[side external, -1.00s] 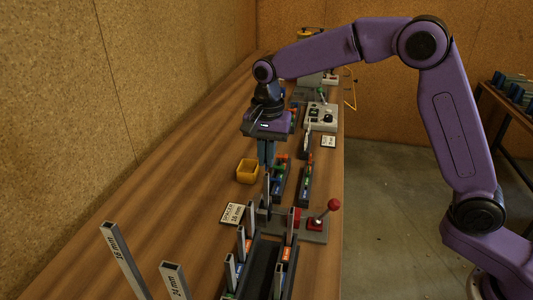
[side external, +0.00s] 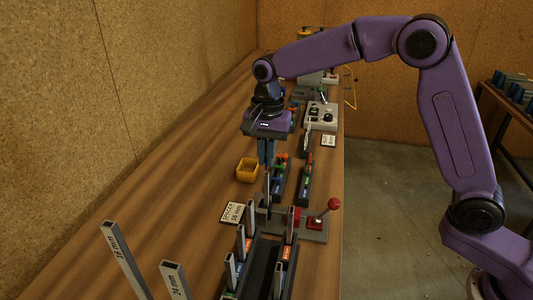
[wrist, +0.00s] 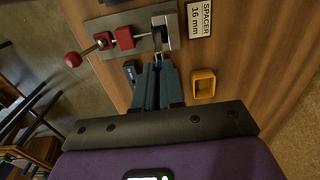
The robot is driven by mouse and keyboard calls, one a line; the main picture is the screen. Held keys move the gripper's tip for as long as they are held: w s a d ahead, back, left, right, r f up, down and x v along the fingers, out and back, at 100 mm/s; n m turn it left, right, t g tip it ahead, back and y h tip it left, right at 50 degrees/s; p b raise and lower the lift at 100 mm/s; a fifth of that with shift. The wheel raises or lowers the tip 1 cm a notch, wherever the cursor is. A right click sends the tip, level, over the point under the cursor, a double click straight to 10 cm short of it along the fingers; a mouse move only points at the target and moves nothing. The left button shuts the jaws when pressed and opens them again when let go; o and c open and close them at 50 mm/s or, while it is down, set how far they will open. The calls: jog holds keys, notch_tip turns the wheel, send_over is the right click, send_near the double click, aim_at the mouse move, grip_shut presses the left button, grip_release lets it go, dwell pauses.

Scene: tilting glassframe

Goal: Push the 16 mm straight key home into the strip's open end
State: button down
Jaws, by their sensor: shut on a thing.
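My gripper (side external: 266,158) points down over the clamp fixture, its dark fingers shut on a slim grey piece, which I take for the 16 mm straight key. The fingers hide most of it. In the wrist view the gripper (wrist: 158,83) shows the fingers close together, with a thin grey end reaching toward the metal block of the fixture. A slim grey upright strip (side external: 267,188) stands below the fingertips, in line with them. How far the key sits in the strip's open end cannot be told. The fixture's grey plate (wrist: 108,24) carries a red block (wrist: 124,37).
The red-knobbed lever (side external: 333,204) stands right of the fixture. A "SPACER 16 mm" card (side external: 236,213) and a yellow bin (side external: 247,170) lie to the left. A rack (side external: 262,268) with several upright strips stands in front. Trays of coloured parts (side external: 280,182) stand behind.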

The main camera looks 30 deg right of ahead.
jog(key=shift+f, duration=1.45)
dwell(0.3)
jog(key=c, duration=1.1)
grip_release()
jog(key=shift+c, duration=0.2)
notch_tip(320, 180, up, 17)
jog(key=shift+d+r, duration=0.15)
jog(key=shift+r, duration=0.05)
jog(key=shift+s, duration=0.1)
jog(key=s+d+f+n, duration=0.5)
jog(key=s+n, duration=0.2)
jog(key=s, duration=0.4)
jog(key=s+d+f+n, duration=0.5)
jog(key=s+n, duration=0.2)
jog(key=s, duration=0.4)
jog(key=s+d+f+n, duration=0.5)
jog(key=s+n, duration=0.2)
jog(key=s, duration=0.5)
jog(key=shift+d+n, duration=0.2)
jog(key=shift+n, duration=0.1)
